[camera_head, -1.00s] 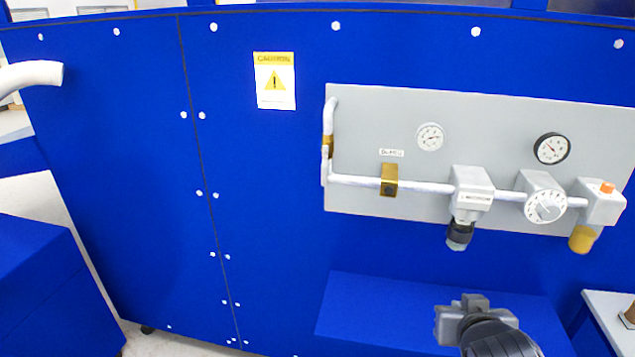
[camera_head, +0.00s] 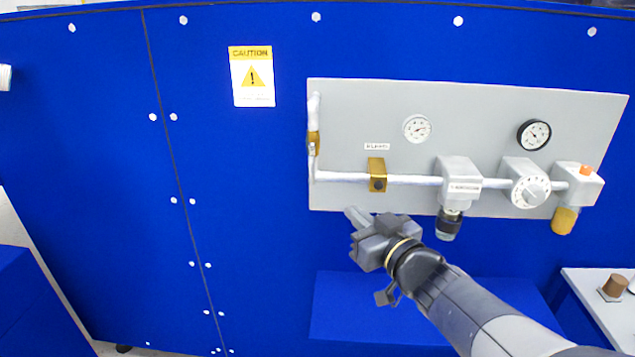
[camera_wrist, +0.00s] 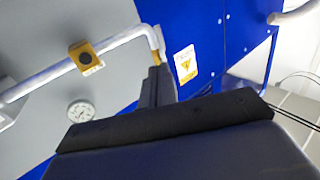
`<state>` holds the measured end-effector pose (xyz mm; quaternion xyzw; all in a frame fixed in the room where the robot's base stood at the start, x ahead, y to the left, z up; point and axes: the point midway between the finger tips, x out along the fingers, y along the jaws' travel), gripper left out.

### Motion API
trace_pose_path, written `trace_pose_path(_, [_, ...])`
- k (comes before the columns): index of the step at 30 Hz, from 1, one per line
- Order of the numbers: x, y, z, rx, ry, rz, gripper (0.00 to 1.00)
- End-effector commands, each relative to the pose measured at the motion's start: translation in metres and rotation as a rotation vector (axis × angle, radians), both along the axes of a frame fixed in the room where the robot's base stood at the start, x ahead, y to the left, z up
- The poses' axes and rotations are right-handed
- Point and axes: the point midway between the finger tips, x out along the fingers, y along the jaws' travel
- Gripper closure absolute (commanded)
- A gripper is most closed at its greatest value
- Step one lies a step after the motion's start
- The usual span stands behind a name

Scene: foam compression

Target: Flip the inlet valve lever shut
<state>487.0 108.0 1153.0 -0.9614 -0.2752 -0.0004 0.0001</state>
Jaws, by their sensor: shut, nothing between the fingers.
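On the grey panel (camera_head: 480,115), a brass fitting (camera_head: 313,143) sits on the vertical pipe at the left edge, with a small pale piece on it that may be a lever. A brass block with a dark round centre (camera_head: 377,174) sits on the horizontal pipe, under a small label (camera_head: 377,146) too blurred to read. I cannot tell which is the inlet valve. My gripper (camera_head: 354,214) is shut and empty, below the panel's lower left part in the picture, pointing up and left. In the wrist view, its dark fingers (camera_wrist: 158,86) overlap the pipe corner and partly hide the vertical pipe's fitting.
A blue ledge (camera_head: 340,305) juts out below. The blue wall left of the panel is clear, with a caution sign (camera_head: 252,76).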

Motion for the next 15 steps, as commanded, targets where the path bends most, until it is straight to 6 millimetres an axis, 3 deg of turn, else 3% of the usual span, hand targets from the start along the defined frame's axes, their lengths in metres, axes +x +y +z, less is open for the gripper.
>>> trace_pose_path(8, [0.006,0.003,0.000,0.001,0.001,0.000,1.00])
trace_pose_path(15, [0.037,0.024,-0.001,-0.001,0.003,0.001,1.00])
